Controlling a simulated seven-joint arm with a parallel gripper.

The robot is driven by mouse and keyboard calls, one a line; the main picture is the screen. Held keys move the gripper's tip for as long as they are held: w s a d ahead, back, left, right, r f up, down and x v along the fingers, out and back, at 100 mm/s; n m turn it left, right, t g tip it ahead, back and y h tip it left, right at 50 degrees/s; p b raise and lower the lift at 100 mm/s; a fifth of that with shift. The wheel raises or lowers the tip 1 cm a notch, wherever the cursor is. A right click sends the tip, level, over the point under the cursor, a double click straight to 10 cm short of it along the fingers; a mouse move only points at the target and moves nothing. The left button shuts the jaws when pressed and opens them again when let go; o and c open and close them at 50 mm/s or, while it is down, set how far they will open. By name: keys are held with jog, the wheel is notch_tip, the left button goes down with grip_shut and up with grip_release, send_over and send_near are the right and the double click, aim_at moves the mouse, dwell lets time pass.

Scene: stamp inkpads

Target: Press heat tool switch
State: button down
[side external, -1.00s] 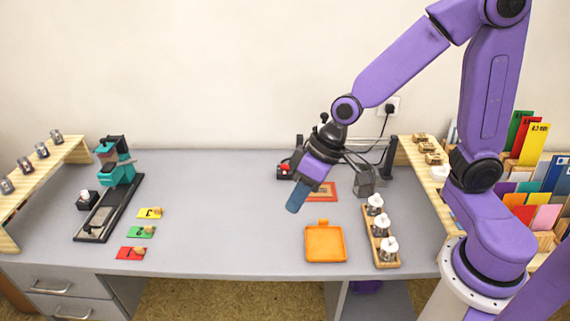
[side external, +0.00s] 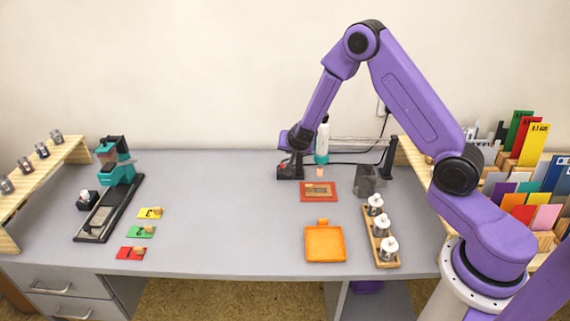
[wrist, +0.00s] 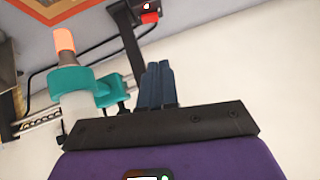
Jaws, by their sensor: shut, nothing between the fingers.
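The heat tool (side external: 322,142) is white and teal with a glowing orange tip, pointing down above a red-framed piece (side external: 319,191). It also shows at the left of the wrist view (wrist: 75,88). A red switch (side external: 283,167) sits on a black box at the left foot of the rail frame; the wrist view shows it at the top (wrist: 149,17). My gripper's blue fingers (wrist: 159,66) are shut and empty, pointing towards the switch side and apart from it in the picture. In the side view the wrist is above the switch box, and the fingers are mostly hidden.
A black-footed rail frame (side external: 388,158) and cables stand around the heat tool. A grey container (side external: 367,180), a wooden holder with white-topped stamps (side external: 391,264) and an orange tray (side external: 325,258) lie nearby. The table's middle (side external: 230,205) is clear.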

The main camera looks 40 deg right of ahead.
jog(key=shift+d+f, duration=0.1)
jog(key=shift+d, duration=0.3)
jog(key=x, duration=0.9)
jog(key=shift+w+d+f, duration=0.15)
jog(key=shift+d+f, duration=0.05)
jog(key=shift+f, duration=0.1)
jog(key=shift+w+a+f, duration=0.1)
jog(key=shift+w+f, duration=0.1)
jog(key=shift+f, duration=0.85)
jog(key=shift+w+a+f, duration=0.15)
jog(key=shift+w+f, duration=0.05)
jog(key=shift+f, duration=0.7)
